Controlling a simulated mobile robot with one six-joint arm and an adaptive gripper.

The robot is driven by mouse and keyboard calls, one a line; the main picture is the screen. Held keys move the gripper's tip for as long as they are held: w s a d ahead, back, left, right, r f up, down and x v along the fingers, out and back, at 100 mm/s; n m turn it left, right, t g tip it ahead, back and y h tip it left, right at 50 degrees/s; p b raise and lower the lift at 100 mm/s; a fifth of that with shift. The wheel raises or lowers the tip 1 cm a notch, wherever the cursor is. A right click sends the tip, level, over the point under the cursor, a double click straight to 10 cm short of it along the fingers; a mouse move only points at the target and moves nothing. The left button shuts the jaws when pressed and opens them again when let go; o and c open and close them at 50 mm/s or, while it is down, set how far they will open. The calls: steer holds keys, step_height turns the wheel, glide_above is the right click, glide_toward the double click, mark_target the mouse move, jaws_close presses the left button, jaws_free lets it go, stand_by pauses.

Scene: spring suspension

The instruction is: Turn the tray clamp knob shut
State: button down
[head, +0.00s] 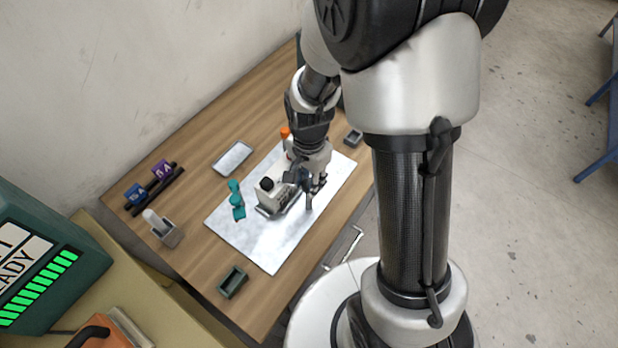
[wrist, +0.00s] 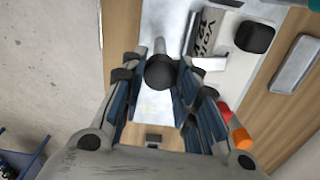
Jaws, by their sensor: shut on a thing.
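My gripper (head: 312,187) is at the right side of a small white fixture (head: 270,199) on the pale metal plate (head: 272,246). In the wrist view the fingers of my gripper (wrist: 160,66) stand on both sides of a dark round knob (wrist: 160,74) and are shut on it. A grey rod runs from this knob, away from my wrist. In the head view the fingers mostly hide the knob. The white fixture also shows in the wrist view (wrist: 211,63), with dark lettering and a separate black cap (wrist: 255,37) on top.
A teal part (head: 237,200) lies left of the fixture. A light flat tray (head: 233,158) is behind, and an orange-topped item (head: 286,133) stands near my wrist. Dark green (head: 232,282) and grey (head: 353,138) bins sit on the wooden table. The plate's front is clear.

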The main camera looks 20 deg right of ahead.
mark_target(309, 183)
steer(key=shift+m, duration=1)
steer(key=c, duration=1.2)
jaws_free()
step_height(309, 183, up, 12)
